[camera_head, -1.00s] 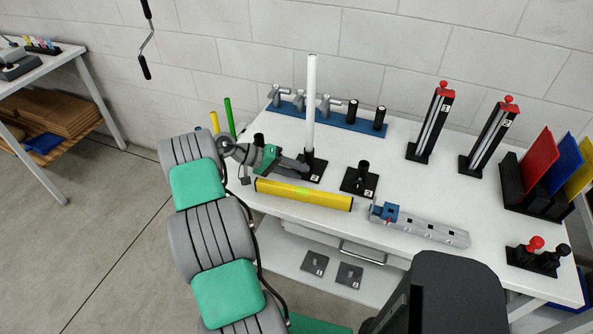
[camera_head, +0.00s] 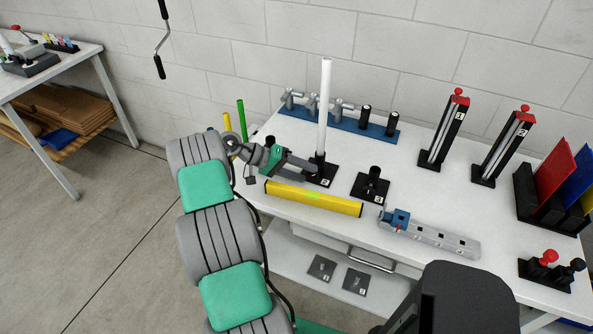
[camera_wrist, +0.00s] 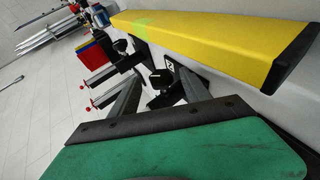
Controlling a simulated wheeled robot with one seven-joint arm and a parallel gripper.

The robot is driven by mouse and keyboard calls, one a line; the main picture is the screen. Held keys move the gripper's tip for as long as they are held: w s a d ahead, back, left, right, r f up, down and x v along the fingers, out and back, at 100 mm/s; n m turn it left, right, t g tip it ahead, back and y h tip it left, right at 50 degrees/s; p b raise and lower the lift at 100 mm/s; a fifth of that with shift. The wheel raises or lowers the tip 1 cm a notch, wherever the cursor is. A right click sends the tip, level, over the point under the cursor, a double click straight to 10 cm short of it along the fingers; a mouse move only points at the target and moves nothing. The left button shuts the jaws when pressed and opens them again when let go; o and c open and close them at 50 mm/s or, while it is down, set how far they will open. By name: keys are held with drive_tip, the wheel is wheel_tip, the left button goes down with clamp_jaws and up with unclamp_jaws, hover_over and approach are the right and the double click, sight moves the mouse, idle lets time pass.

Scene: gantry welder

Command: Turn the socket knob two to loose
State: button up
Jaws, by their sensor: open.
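The socket marked 2 (camera_head: 325,180) is a black holder on a square black plate, with a tall white tube (camera_head: 324,105) standing upright in it. My gripper (camera_head: 314,170) is open and comes from the left, its fingertips close to the socket's lower part. In the wrist view my two dark fingers (camera_wrist: 160,90) are apart, with a black knob-like part (camera_wrist: 160,78) showing between the tips. I cannot tell whether either finger touches it. The knob's setting is not readable. A second black socket (camera_head: 372,184), without a tube, stands to the right.
A yellow bar (camera_head: 314,199) lies along the table's front edge, just below my gripper. A blue rack (camera_head: 350,124) with metal fittings is behind. A grey rail with a blue block (camera_head: 398,219) lies right. Red-topped stands (camera_head: 445,130) are farther right.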

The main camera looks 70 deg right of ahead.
drive_tip(key=p+v, duration=0.2)
drive_tip(key=p, duration=0.1)
drive_tip(key=p+v, duration=0.2)
drive_tip(key=shift+w+r+p, duration=0.15)
drive_tip(key=shift+r+p, duration=0.25)
drive_tip(key=shift+r, duration=0.2)
drive_tip(key=shift+w+a+f+p, duration=0.15)
drive_tip(key=shift+w+a+p, duration=0.2)
drive_tip(key=shift+w+p, duration=0.55)
drive_tip(key=shift+s, duration=0.1)
